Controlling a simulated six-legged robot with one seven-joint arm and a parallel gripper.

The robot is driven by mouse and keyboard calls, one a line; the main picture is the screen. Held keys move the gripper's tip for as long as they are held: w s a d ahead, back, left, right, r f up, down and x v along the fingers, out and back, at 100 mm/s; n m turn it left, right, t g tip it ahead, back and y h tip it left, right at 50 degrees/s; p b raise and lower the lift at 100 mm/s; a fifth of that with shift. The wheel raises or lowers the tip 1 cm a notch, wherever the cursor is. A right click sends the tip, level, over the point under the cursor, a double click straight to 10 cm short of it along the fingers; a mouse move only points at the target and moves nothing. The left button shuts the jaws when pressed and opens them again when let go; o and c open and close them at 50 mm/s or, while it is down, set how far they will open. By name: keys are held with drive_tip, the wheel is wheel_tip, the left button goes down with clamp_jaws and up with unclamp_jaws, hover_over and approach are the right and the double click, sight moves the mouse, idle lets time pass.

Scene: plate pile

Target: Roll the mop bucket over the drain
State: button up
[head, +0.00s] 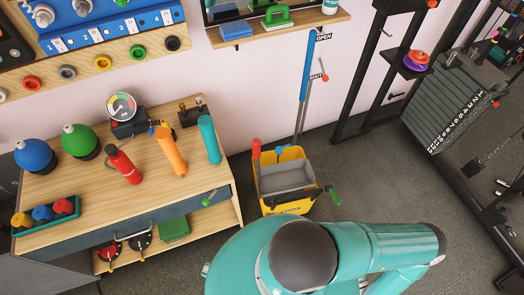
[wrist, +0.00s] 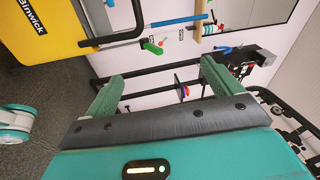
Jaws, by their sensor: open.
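The yellow mop bucket (head: 287,207) stands on the floor at the right end of the wooden workbench. It has a grey wringer basket, a red-topped handle at its left and a green-ended handle (head: 334,194) at its right. Part of the bucket (wrist: 38,25) shows sideways at the upper left of the wrist view, with its green handle end (wrist: 152,47). My gripper (wrist: 162,72) is open and empty, its two green fingers apart, with the bucket off to one side. The head view does not show my gripper. No drain is visible in either view.
The workbench (head: 100,190) at left holds bottles and coloured balls. A blue pole (head: 306,80) leans on the wall behind the bucket. A black rack (head: 365,75) and a grey weight stack (head: 455,105) stand at right. Grey floor (head: 390,180) is open between bucket and rack.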

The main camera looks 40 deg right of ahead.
drive_tip(key=s+a+g+y, duration=0.2)
drive_tip(key=s+a+y, duration=0.2)
drive_tip(key=s+a, duration=0.5)
drive_tip(key=shift+s+a+f+n+g, duration=0.3)
drive_tip(key=shift+s+a+f, duration=0.1)
drive_tip(key=shift+s, duration=0.65)
drive_tip(key=s+a+f, duration=0.1)
drive_tip(key=s+a, duration=0.2)
drive_tip(key=s, duration=0.5)
drive_tip(key=shift+s+a+f, duration=0.15)
drive_tip(key=shift+s+f, duration=0.1)
drive_tip(key=shift+s, duration=0.1)
drive_tip(key=shift+s, duration=0.1)
